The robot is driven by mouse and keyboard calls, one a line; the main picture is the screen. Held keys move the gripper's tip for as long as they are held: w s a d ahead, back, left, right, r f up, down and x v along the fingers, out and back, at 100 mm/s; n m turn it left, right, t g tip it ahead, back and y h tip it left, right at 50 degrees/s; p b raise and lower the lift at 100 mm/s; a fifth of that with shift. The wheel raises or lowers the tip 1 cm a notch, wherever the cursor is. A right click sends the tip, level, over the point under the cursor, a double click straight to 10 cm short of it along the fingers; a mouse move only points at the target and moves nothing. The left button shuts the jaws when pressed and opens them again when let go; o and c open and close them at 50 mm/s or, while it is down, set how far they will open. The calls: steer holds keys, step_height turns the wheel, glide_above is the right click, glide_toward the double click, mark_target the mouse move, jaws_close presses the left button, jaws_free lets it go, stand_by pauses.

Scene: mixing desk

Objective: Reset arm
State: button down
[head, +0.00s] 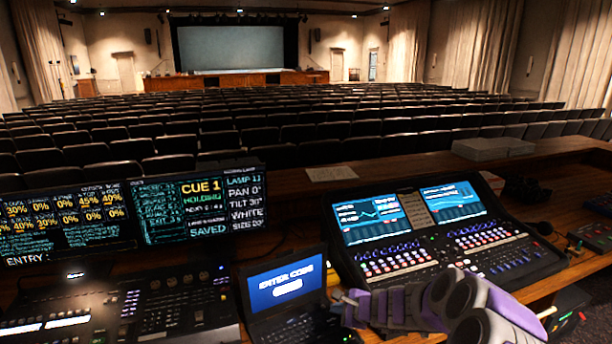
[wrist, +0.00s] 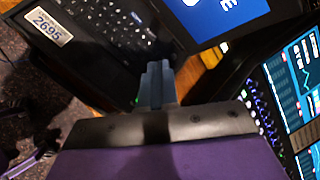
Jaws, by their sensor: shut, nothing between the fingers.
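My arm, purple and grey, reaches in from the lower right in the head view. My gripper (head: 350,299) is at its left end, low in front of the gap between the laptop and the mixing console. In the wrist view my gripper (wrist: 157,72) is shut, its two grey fingers together and empty. The laptop (head: 285,283) shows "ENTER CODE" on a blue screen in the head view. Whether the fingertips touch anything cannot be told.
The mixing console (head: 440,228) with two lit screens stands right of the laptop. A lighting desk (head: 150,305) lies at left below two dark monitors (head: 195,212). Papers (head: 332,174) and a grey box (head: 480,148) lie on the wooden ledge. Rows of seats fill the hall beyond.

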steer(key=s+a+r+n+g+y, duration=0.2)
steer(key=s+a+r+n+y, duration=0.1)
steer(key=s+a+r+n, duration=0.55)
steer(key=s+a+r+n+g, duration=0.35)
steer(key=s+r, duration=0.25)
steer(key=s, duration=0.6)
steer(key=s+d+n+g+h, duration=0.2)
steer(key=s+d, duration=0.6)
steer(key=s, duration=0.7)
steer(key=s+d+n+g+h, duration=0.2)
steer(key=s+d+n+h, duration=0.2)
steer(key=s, duration=1)
steer(key=d+h, duration=0.3)
steer(key=d, duration=0.1)
steer(key=shift+s+d, duration=0.15)
steer(key=shift+s, duration=0.2)
